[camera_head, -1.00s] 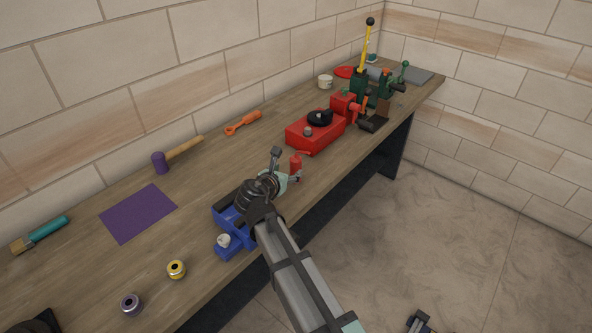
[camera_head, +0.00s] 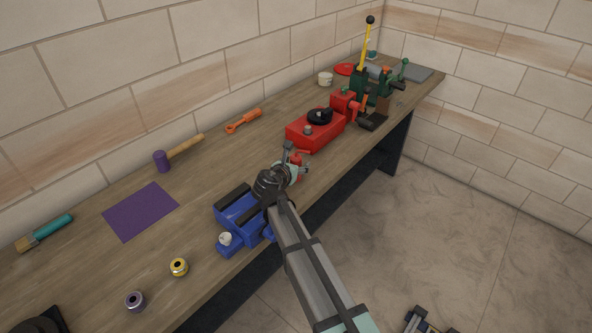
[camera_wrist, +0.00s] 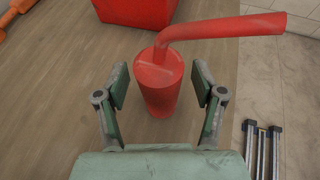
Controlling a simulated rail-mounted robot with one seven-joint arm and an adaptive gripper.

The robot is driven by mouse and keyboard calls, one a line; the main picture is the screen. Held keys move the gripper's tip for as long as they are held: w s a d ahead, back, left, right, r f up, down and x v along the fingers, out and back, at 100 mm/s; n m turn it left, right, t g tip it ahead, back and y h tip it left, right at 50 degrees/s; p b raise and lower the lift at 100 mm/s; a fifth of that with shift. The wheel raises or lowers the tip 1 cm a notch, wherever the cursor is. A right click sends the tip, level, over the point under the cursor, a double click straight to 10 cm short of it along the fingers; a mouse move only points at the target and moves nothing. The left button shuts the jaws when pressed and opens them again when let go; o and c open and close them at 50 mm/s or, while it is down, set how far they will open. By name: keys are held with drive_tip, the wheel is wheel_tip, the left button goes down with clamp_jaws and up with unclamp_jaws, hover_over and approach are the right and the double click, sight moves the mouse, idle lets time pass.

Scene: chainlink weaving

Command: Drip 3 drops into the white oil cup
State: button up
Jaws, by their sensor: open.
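A red oil can (camera_wrist: 160,88) with a bent spout stands upright on the bench; it shows partly hidden in the head view (camera_head: 297,160). My gripper (camera_wrist: 160,82) is open, with one finger on either side of the can and a gap on both sides. In the head view my gripper (camera_head: 293,163) is at the can, beyond the blue machine (camera_head: 238,209). A small white cup-like part (camera_head: 225,239) sits on the near left corner of the blue machine. A separate cream-white cup (camera_head: 326,79) stands far back near the wall.
A red machine (camera_head: 315,131) stands just beyond the can. Behind it is a green machine with a yellow lever (camera_head: 364,50). The bench's front edge is close to the can.

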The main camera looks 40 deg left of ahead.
clamp_jaws()
drive_tip(key=shift+r, duration=0.1)
wheel_tip(320, 180, up, 20)
drive_tip(key=b, duration=0.3)
idle(0.4)
